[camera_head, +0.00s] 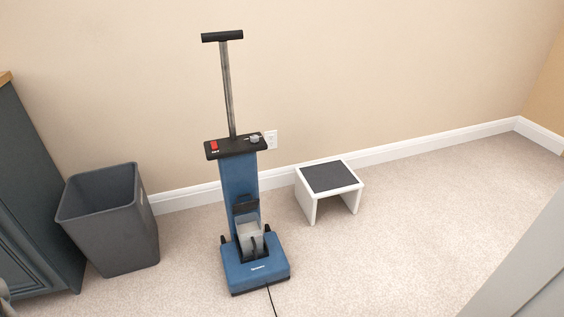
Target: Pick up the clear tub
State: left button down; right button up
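A blue upright floor machine (240,185) stands on the carpet near the wall. A small greyish, see-through-looking tub (249,236) sits low on its front, just above the blue base. A black part covers some of the tub's lower front. I cannot tell how the tub is held there. Neither of my grippers can be made out in this view.
A dark grey bin (110,235) stands left of the machine, beside a dark cabinet (30,200). A white step stool (329,186) stands to the right. A black cord (271,299) runs forward from the base. Carpet is clear in front right.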

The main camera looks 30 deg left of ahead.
aim_at(249, 227)
jog(key=u, duration=1.15)
